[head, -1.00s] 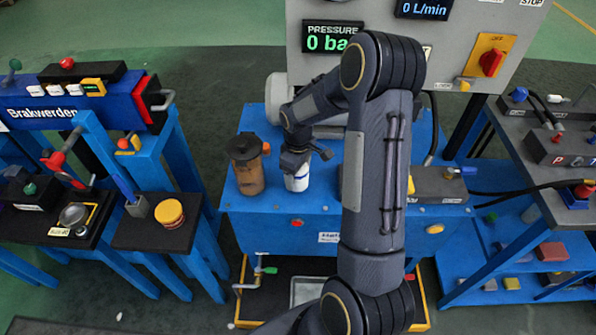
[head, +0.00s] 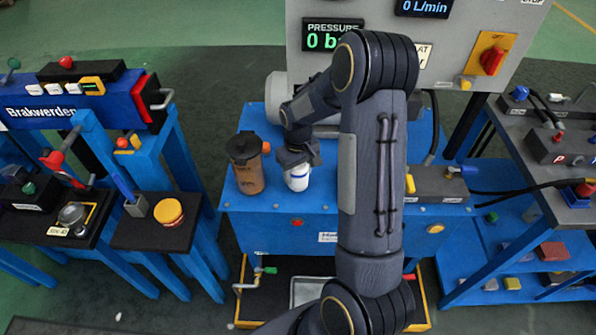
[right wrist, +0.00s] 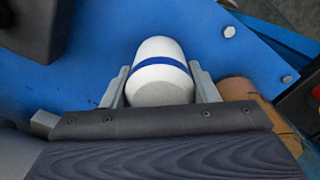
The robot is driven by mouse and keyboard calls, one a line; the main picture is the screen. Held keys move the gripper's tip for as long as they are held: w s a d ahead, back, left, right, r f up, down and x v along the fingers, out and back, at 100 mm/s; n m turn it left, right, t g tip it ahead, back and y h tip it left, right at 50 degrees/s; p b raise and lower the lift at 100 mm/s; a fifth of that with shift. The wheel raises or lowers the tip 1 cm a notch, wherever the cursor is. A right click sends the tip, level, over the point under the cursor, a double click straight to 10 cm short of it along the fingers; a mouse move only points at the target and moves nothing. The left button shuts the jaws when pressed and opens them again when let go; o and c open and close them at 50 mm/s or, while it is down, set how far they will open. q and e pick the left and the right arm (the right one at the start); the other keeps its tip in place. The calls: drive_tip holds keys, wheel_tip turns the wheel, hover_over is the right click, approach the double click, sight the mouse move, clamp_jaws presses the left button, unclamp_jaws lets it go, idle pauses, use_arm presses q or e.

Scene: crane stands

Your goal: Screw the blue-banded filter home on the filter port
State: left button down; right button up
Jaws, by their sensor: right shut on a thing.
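The blue-banded filter (head: 297,180) is a white cylinder over the blue bench top, beside the brown cup-like container. Its blue band (right wrist: 160,62) shows clearly in the right wrist view. My right gripper (head: 297,160) comes at it from above and is shut on it, with one grey finger on each side in the wrist view (right wrist: 160,85). The filter port cannot be made out; the filter, gripper or arm may hide it. I cannot tell whether the filter touches a port or the bench. My left gripper is not in view.
The brown container (head: 248,165) with a dark lid stands close left of the filter. A grey panel (head: 440,62) with displays and a red switch rises behind. My right arm covers the bench's middle. Side benches stand left and right.

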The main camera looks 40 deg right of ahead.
drive_tip(key=m, duration=0.5)
idle(0.3)
drive_tip(key=m+p, duration=0.1)
drive_tip(key=m, duration=0.3)
drive_tip(key=shift+m, duration=0.8)
